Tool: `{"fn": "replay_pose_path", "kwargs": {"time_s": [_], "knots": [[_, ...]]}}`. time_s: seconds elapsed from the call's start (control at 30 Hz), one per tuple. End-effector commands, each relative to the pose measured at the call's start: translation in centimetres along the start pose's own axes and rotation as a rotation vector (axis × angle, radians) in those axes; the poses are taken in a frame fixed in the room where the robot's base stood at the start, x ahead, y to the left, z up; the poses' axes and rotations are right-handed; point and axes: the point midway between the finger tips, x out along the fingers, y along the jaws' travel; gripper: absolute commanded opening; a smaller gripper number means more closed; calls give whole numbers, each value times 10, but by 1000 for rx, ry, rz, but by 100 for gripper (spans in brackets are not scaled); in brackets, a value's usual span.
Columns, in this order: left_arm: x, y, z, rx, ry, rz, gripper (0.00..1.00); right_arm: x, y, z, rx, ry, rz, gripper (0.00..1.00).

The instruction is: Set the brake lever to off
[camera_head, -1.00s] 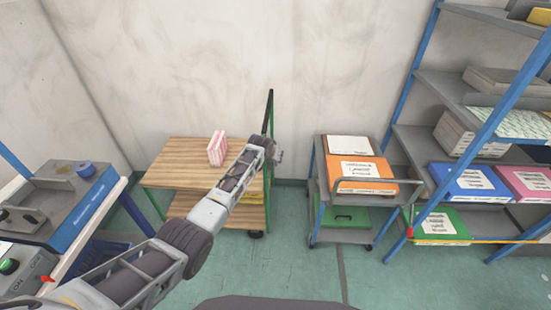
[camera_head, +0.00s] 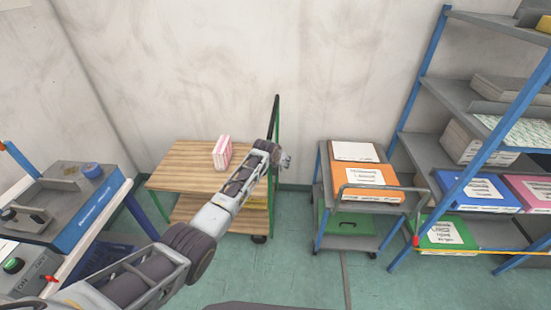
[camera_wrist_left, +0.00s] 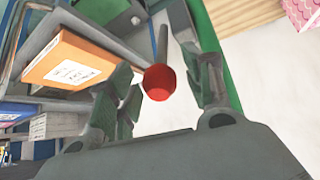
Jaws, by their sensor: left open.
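A red round knob on a thin grey shaft (camera_wrist_left: 162,42), which looks like the brake lever, shows in the left wrist view; the knob (camera_wrist_left: 159,83) appears between my left gripper's fingers, with a gap on each side. I cannot tell its depth or the lever's setting. My left gripper (camera_head: 286,160) is open, beside the green post (camera_head: 276,125) of the wooden-topped trolley (camera_head: 185,165) in the head view. It also shows in the left wrist view (camera_wrist_left: 167,72). The knob cannot be made out in the head view. My right gripper is not in view.
A pink-striped box (camera_head: 222,152) stands on the wooden trolley. A grey trolley with an orange box (camera_head: 372,176) stands to its right, across a narrow floor gap (camera_head: 298,215). A blue-post shelf (camera_head: 440,150) fills the right side; a workbench (camera_head: 75,210) stands left.

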Motion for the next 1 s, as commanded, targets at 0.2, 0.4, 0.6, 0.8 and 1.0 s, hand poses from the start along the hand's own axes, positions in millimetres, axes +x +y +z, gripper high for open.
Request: {"fn": "replay_pose_path", "kwargs": {"time_s": [0.2, 0.4, 0.6, 0.8, 1.0], "knots": [[-8, -1, 0, 0, 0, -1, 51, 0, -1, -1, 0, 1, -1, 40], [-19, -1, 0, 0, 1, -1, 51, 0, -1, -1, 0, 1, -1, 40], [-31, 0, 0, 0, 1, -1, 51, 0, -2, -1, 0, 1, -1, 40], [-44, -1, 1, 0, 0, -1, 51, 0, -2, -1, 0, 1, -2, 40], [-59, -1, 0, 0, 1, -1, 51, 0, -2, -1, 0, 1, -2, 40]]}}
